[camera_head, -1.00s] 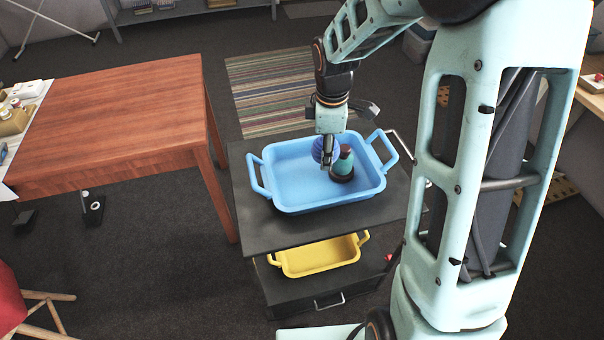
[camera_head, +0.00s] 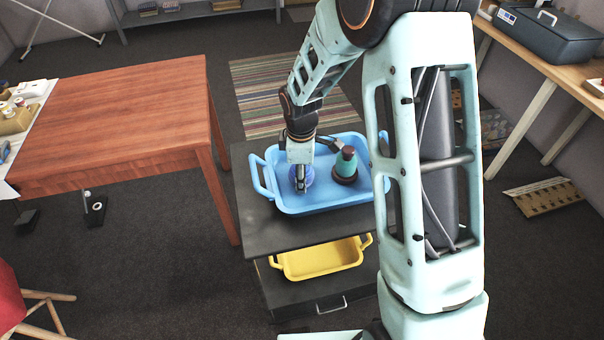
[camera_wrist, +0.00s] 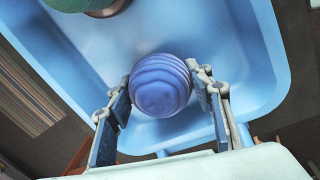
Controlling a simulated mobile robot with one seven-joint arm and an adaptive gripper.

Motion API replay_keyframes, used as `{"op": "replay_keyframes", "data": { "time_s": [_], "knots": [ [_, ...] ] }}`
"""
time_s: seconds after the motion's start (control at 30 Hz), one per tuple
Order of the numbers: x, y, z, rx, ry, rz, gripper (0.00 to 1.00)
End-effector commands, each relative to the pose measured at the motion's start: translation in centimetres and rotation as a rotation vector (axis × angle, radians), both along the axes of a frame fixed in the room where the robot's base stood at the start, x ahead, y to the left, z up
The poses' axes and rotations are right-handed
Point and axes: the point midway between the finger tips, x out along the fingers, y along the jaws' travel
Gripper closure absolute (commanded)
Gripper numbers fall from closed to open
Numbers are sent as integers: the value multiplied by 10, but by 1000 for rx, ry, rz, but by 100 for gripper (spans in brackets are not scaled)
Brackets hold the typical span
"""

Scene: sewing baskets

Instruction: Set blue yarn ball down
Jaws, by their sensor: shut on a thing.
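The blue yarn ball (camera_wrist: 161,85) is round and ridged. In the wrist view it sits between my two fingers, which are shut on it. In the head view my gripper (camera_head: 301,186) points down inside the blue basket (camera_head: 322,206), in its left half, and partly hides the ball (camera_head: 309,175). The basket floor lies under the ball; I cannot tell whether the ball touches it. A green spool with a dark base (camera_head: 346,166) stands in the basket to the right of my gripper.
The basket rests on the dark top of a cart (camera_head: 262,232). A yellow basket (camera_head: 322,262) is on the shelf below. A wooden table (camera_head: 120,125) stands to the left. The basket's front middle floor is clear.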

Motion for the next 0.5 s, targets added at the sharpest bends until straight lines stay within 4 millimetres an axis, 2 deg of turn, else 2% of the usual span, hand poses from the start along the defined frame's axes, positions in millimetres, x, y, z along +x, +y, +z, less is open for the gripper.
{"op": "replay_keyframes", "data": {
  "time_s": [0.17,0.2,0.37,0.5],
  "knots": [
    [0,0,-4,0,1,0,76],
    [0,0,-4,0,0,0,52],
    [0,0,-3,0,1,0,35],
    [0,0,-3,0,1,0,35]
  ]
}}
